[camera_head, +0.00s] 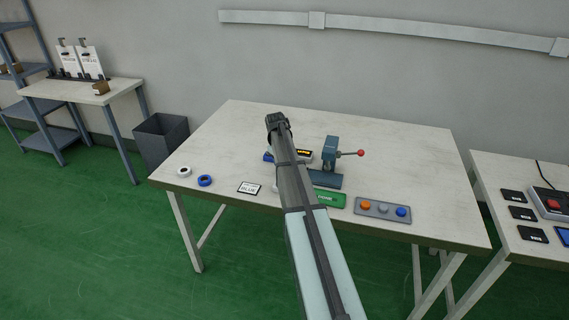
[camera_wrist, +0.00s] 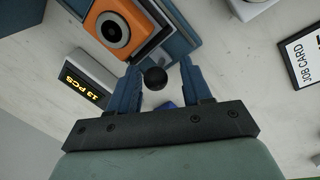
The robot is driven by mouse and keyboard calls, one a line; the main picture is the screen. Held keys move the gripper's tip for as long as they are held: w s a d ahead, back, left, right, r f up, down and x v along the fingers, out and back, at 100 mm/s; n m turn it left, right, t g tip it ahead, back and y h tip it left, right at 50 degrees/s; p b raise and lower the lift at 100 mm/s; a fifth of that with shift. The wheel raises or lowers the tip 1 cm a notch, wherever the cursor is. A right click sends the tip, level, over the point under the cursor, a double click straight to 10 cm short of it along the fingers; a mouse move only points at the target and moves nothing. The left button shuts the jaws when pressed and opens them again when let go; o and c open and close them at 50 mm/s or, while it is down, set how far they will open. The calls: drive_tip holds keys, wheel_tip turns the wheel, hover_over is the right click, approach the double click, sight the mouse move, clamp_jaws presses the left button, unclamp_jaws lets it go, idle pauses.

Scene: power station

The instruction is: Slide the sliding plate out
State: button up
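In the wrist view, my gripper (camera_wrist: 160,75) has its two blue fingers spread on either side of a round black knob (camera_wrist: 155,78). Gaps show between the knob and both fingers, so the gripper looks open. Beyond the knob is an orange block with a round dark-centred ring (camera_wrist: 112,30) on a dark blue body (camera_wrist: 181,39). I cannot tell which part is the sliding plate; the knob's link to it is not clear. In the head view my arm covers most of this device, with a blue bit (camera_head: 268,157) showing on its left.
A counter box reading "13 PCS" (camera_wrist: 92,92) stands close to my left finger. A job card (camera_wrist: 304,55) lies at right. On the table (camera_head: 240,125) are a blue press with a red-knobbed lever (camera_head: 330,152), a button panel (camera_head: 383,210), a green sign (camera_head: 330,199) and two rolls (camera_head: 204,181).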

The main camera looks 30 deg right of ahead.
wheel_tip(320, 180, up, 14)
drive_tip(key=a, duration=0.2)
drive_tip(key=shift+s+a+f, duration=0.2)
drive_tip(key=shift+s+a, duration=0.1)
idle(0.3)
idle(0.3)
